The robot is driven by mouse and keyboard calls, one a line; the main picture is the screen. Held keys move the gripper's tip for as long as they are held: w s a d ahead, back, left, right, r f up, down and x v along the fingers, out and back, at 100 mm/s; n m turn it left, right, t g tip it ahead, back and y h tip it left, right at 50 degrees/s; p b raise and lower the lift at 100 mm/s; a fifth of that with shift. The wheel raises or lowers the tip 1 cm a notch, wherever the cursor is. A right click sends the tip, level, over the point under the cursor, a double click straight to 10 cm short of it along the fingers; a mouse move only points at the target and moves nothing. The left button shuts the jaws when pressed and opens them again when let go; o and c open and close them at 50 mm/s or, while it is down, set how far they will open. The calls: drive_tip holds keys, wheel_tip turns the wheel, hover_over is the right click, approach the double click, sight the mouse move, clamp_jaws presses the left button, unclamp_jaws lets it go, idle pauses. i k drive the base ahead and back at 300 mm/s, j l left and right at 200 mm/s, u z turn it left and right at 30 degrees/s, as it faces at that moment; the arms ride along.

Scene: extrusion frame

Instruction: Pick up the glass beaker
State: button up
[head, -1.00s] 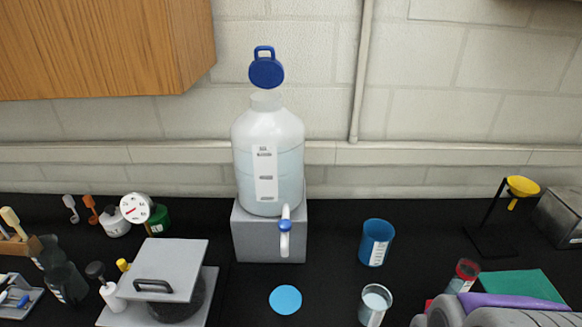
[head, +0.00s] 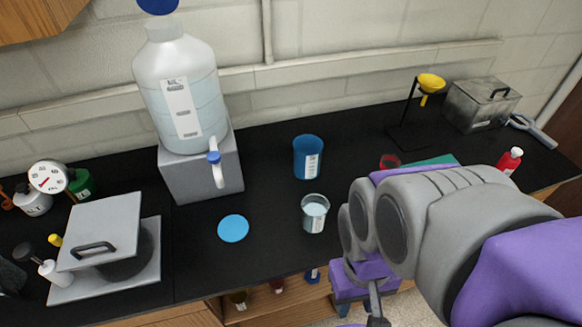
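A clear glass beaker (head: 314,213) with pale liquid and a white label stands upright on the black bench near its front edge. A blue beaker (head: 307,158) with a white label stands behind it. My purple and grey arm reaches in from the right, just right of the glass beaker and apart from it in the picture. Part of my gripper (head: 364,292) shows below the arm, lower than the beaker and in front of the bench edge. Its fingers are only partly visible, so I cannot tell their opening. Nothing is seen held.
A large jug with a spigot (head: 182,92) stands on a grey block (head: 205,172) to the left. A light blue disc (head: 233,228) lies left of the beaker. A yellow funnel on a stand (head: 431,83) and metal box (head: 482,104) are at back right. My arm partly covers a green mat (head: 435,160).

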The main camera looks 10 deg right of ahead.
sight(315, 207)
drive_tip(key=l+u, duration=0.2)
drive_tip(key=u, duration=0.15)
drive_tip(key=l+u, duration=0.2)
drive_tip(key=u, duration=0.15)
drive_tip(key=l+u, duration=0.25)
drive_tip(key=u, duration=0.15)
drive_tip(key=k+l, duration=0.1)
drive_tip(key=l, duration=0.3)
drive_tip(key=k+l+u, duration=0.15)
drive_tip(key=l, duration=0.2)
drive_tip(key=k+l, duration=0.1)
drive_tip(key=l, duration=0.3)
drive_tip(key=k+l+u, duration=0.15)
drive_tip(key=l, duration=0.25)
drive_tip(key=k+l, duration=0.15)
drive_tip(key=l, duration=0.2)
drive_tip(key=k+l+u, duration=0.15)
drive_tip(key=l, duration=0.2)
